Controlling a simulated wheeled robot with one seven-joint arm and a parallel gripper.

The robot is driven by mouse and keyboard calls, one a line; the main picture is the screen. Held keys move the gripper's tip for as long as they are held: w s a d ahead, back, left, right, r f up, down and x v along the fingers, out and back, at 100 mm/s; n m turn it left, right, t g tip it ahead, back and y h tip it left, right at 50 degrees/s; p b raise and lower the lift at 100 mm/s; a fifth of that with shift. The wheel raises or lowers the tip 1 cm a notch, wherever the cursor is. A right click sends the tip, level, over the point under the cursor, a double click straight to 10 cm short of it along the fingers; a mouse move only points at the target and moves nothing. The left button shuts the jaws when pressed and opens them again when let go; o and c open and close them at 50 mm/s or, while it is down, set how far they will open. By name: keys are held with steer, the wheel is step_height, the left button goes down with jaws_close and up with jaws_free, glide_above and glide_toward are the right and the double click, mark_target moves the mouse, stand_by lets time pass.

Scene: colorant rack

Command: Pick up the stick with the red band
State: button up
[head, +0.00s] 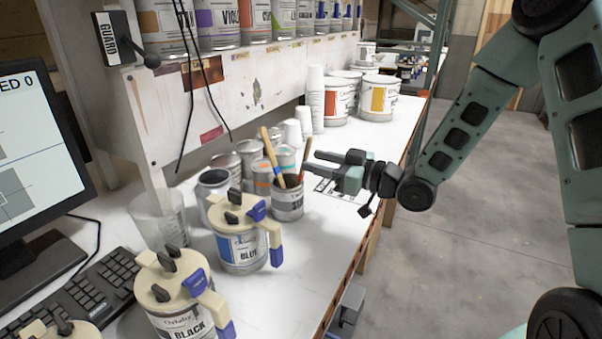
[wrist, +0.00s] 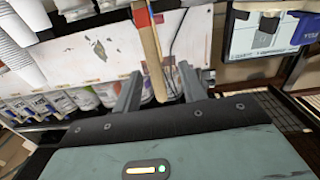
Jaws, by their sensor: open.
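Two wooden sticks stand tilted in an open grey can (head: 288,205) on the bench in the head view. The pale left stick (head: 270,152) leans left. The right stick (head: 306,152) leans right and stands close to the fingertips of my gripper (head: 310,164). In the wrist view, a wooden stick with a red band (wrist: 148,45) shows between the two fingers of my gripper (wrist: 158,80), with the band near the top edge. My gripper is open and level, reaching from the right. I cannot tell whether a finger touches the stick.
Lidded cans marked BLUE (head: 240,248) and BLACK (head: 180,310) stand in front. Several small cans (head: 225,165) and a clear beaker (head: 160,220) stand left of the sticks. Paper cups (head: 315,100) and large pails (head: 378,98) are behind.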

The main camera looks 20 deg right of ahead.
mark_target(307, 157)
steer(key=p+x, duration=0.1)
steer(key=x, duration=0.1)
steer(key=p+x, duration=0.1)
steer(key=x, duration=0.1)
steer(key=shift+w+r, duration=0.15)
steer(key=shift+w, duration=0.35)
steer(key=shift+w+a, duration=0.35)
steer(key=shift+w, duration=0.05)
jaws_close()
